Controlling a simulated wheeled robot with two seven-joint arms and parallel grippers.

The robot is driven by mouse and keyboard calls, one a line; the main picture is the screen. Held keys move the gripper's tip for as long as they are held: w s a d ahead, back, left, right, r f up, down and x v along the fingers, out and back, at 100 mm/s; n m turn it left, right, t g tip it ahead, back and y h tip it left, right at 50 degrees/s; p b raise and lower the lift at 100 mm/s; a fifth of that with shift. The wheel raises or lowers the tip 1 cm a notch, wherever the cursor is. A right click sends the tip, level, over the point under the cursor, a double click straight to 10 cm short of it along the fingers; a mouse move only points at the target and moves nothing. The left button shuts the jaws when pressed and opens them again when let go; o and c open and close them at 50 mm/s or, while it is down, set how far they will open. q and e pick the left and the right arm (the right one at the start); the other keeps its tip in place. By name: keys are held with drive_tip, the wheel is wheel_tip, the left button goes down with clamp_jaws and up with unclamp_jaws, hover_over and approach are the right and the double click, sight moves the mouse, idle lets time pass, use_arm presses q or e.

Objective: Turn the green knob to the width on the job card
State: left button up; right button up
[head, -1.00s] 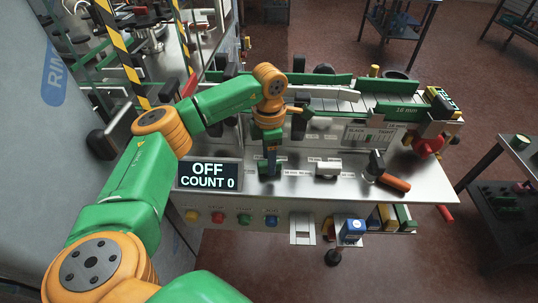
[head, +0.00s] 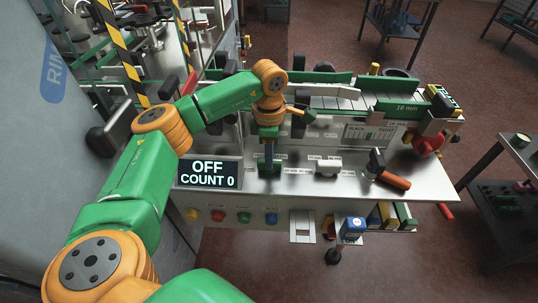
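My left gripper (head: 268,166) points down at the left part of the steel control panel (head: 300,188), just right of the display. A dark green shape shows at its fingertips. It may be the green knob, but the gripper covers it and I cannot make out a pointer or scale. I cannot tell whether the fingers are closed on it. The green guide rail (head: 405,108) bears the label "16 mm". A small printed plate (head: 370,133) reads something like "BLACK" and "TIGHT". I cannot identify the job card. My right gripper is not in view.
A display (head: 209,174) reads "OFF, COUNT 0". Yellow, red, green and blue buttons (head: 245,217) line the panel's front.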

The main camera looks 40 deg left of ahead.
use_arm(q)
drive_tip(key=o, duration=0.3)
wheel_tip(320, 180, up, 7)
drive_tip(key=shift+r+b, duration=0.1)
drive_tip(key=shift+b, duration=0.6)
